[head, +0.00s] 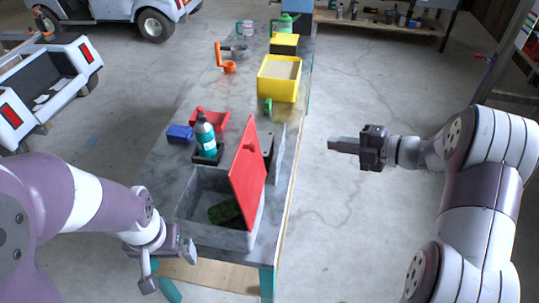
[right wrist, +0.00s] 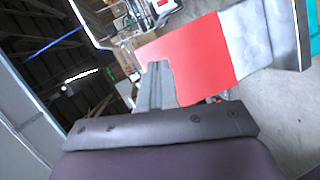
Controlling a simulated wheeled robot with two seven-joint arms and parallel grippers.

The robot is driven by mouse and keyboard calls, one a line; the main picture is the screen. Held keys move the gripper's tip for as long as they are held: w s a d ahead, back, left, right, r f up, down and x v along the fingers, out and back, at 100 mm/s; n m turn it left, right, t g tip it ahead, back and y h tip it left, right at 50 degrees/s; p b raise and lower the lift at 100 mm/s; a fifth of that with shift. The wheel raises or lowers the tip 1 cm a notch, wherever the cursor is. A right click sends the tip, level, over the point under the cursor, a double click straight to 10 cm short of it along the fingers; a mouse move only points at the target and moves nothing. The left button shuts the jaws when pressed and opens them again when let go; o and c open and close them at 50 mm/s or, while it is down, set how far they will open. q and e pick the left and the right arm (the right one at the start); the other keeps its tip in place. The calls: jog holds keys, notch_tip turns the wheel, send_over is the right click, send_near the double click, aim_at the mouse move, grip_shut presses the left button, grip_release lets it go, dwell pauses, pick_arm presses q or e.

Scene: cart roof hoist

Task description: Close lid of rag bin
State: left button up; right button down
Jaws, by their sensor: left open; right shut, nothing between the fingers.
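The grey rag bin (head: 214,236) stands at the near end of the long bench, with a dark green rag (head: 224,211) inside. Its red lid (head: 248,172) is open, standing steeply tilted along the bin's right side. The lid also shows in the right wrist view (right wrist: 200,58), beyond the fingers. My right gripper (head: 331,143) is shut and empty, in the air to the right of the lid and apart from it. Its fingers show in the right wrist view (right wrist: 157,80). My left gripper (head: 168,266) is open, low at the bin's near left corner; whether it touches anything is unclear.
Behind the bin are a teal bottle (head: 205,136) in a dark holder, a red tray (head: 213,118) and a blue block (head: 180,132). A yellow box (head: 277,90) and an orange crank (head: 226,66) sit farther back. The floor right of the bench is clear.

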jog(key=s+a+r+n+g+y, duration=0.3)
jog(key=s+n+g, duration=0.1)
jog(key=s+n, duration=0.1)
jog(key=p, duration=0.5)
send_near(256, 148)
jog(key=shift+n, duration=0.4)
jog(key=x, duration=0.6)
jog(key=shift+a, duration=0.15)
jog(key=shift+w+a+f, duration=0.1)
jog(key=shift+a+f, duration=0.05)
jog(key=shift+a, duration=0.1)
